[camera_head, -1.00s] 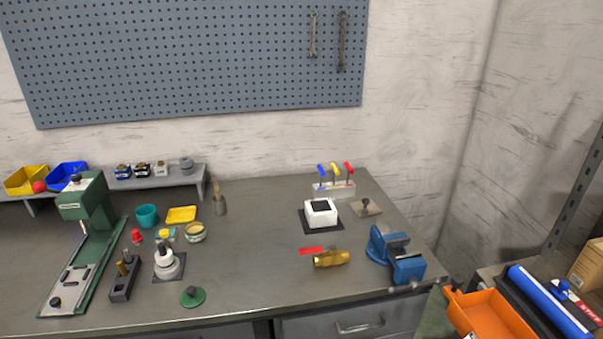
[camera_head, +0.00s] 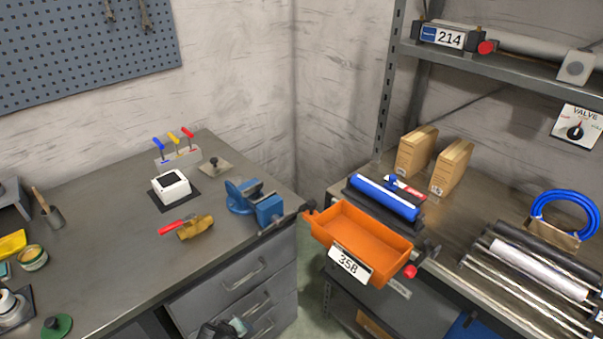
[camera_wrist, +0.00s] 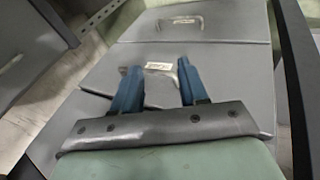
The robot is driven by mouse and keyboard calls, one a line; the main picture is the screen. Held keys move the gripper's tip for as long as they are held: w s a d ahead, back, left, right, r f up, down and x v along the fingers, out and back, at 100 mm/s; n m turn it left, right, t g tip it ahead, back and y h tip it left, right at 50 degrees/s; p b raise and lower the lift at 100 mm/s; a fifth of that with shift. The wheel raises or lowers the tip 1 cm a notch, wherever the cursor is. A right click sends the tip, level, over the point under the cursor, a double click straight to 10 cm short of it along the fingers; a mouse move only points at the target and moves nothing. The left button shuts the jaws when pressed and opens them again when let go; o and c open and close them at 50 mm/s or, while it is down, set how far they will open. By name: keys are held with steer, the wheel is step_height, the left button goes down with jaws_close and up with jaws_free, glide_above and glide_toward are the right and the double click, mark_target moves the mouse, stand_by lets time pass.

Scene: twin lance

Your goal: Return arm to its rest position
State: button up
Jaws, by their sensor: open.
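Beyond the fingers are grey drawer fronts (camera_wrist: 215,62) with handles. In the head view, part of my arm's end (camera_head: 225,329) shows at the bottom edge, in front of the bench drawers, low and below the bench top. The rest of the arm is out of the head view.
The bench (camera_head: 120,265) carries a blue vise (camera_head: 250,200), a brass valve (camera_head: 195,228) and a white box (camera_head: 171,186). An orange bin (camera_head: 360,238) sits at the right shelf's front edge. A blue roll (camera_head: 385,196) lies behind it. Floor shows between bench and shelf.

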steer(key=s+d+f+m+g+h, duration=0.1)
steer(key=d+f+m+g, duration=0.3)
steer(key=d, duration=0.8)
steer(key=s+d+f+g+h, duration=0.15)
steer(key=d+f, duration=0.35)
steer(key=d, duration=0.6)
steer(key=s+d+f+m+g+y, duration=0.2)
steer(key=s+d+g, duration=0.1)
steer(key=s+d, duration=0.4)
steer(key=s+d+f+m+g+y, duration=0.2)
steer(key=s+d+f+g, duration=0.1)
steer(key=s+d, duration=0.4)
steer(key=shift+s+d+f+g+y, duration=0.15)
steer(key=shift+s+d+g+y, duration=0.25)
steer(key=shift+s, duration=0.65)
